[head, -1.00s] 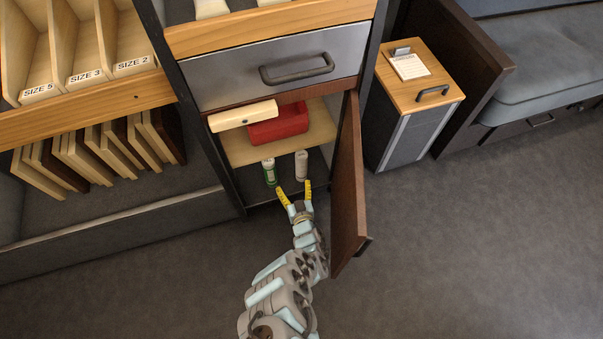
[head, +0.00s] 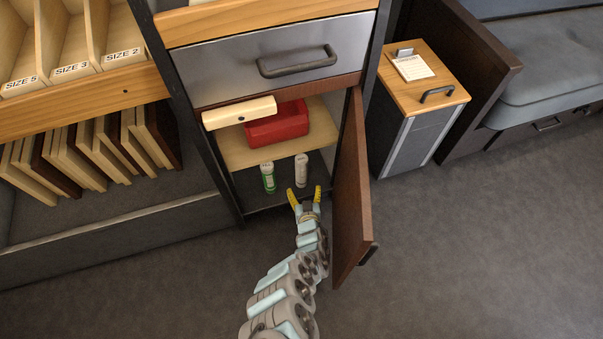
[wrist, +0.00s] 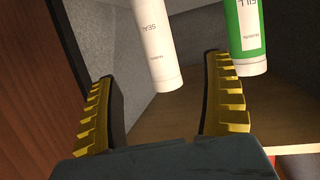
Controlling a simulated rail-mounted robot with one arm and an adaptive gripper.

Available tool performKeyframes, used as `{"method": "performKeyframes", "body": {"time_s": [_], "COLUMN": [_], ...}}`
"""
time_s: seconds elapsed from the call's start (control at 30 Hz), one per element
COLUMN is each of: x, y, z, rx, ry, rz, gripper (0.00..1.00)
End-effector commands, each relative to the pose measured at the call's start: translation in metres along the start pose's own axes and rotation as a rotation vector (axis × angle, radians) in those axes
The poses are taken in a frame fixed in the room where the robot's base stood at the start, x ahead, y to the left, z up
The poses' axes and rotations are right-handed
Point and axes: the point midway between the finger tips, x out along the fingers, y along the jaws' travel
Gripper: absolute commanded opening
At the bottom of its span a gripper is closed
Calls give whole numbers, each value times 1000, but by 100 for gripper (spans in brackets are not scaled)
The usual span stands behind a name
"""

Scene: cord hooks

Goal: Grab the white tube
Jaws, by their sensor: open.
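The white tube (head: 302,170) stands upright on the dark floor of the open cabinet. In the wrist view the white tube (wrist: 160,45) carries the word SEAL and shows ahead of the gap between my fingers. My gripper (head: 304,193) is open and empty, just in front of the white tube. In the wrist view my gripper (wrist: 165,100) has a yellow ridged finger on each side, with the tube beyond them. A green and white tube (head: 268,177) stands to the left of the white one; in the wrist view it is at the right (wrist: 246,40), marked FILL.
The open brown door (head: 350,190) stands close to the right of my arm. A wooden shelf (head: 255,155) with a red box (head: 277,125) is above the tubes. A grey drawer (head: 265,65) is higher. The floor (head: 470,240) is clear at right.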

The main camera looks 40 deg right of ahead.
Motion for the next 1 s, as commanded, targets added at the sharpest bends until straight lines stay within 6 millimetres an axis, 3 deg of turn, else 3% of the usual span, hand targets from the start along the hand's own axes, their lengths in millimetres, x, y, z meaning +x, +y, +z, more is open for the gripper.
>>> {"method": "performKeyframes", "body": {"time_s": [0.6,1.0], "x": [56,73], "y": [1,2], "z": [5,4], "rx": [1,0], "ry": [-1,-1], "rz": [1,1], "gripper": [82,82]}}
